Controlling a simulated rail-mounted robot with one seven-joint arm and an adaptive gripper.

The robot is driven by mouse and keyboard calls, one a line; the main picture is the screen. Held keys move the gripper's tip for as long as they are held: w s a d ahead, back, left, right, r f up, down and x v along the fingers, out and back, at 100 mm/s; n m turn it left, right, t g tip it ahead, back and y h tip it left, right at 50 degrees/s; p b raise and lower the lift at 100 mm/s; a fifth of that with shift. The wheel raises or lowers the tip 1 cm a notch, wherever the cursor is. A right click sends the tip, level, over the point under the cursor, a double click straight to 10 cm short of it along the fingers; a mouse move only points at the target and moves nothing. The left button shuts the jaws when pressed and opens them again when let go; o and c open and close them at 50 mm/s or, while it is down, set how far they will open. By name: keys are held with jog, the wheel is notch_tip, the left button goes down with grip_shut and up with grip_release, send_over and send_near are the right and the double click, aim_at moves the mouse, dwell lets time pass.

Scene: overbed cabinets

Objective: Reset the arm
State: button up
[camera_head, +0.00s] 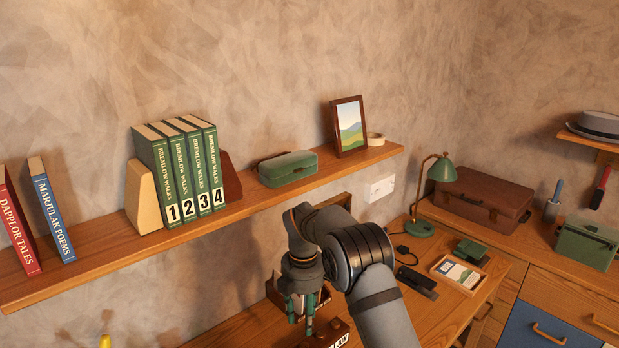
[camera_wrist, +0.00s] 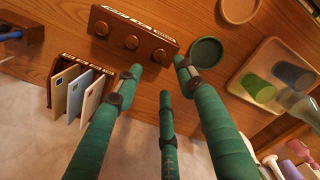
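My gripper (camera_head: 307,308) hangs below my grey arm in the head view, pointing down over the wooden desk. In the wrist view my gripper (camera_wrist: 157,80) shows green fingers with spread tips and nothing between them, so it is open and empty. A dark wooden block with round knobs (camera_wrist: 131,41) lies just beyond the fingertips. A round green dish (camera_wrist: 206,51) is close to the right fingertip. Whether the fingertips touch the desk cannot be told.
A wall shelf (camera_head: 100,257) bears books (camera_head: 182,170), a green case (camera_head: 288,168) and a picture frame (camera_head: 349,126). A green lamp (camera_head: 441,170) stands right of my arm. The wrist view shows a letter rack (camera_wrist: 62,70) and a tray with cups (camera_wrist: 272,52).

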aim_at(304, 346)
notch_tip(304, 346, down, 10)
dwell(0.4)
jog(key=shift+r, duration=0.1)
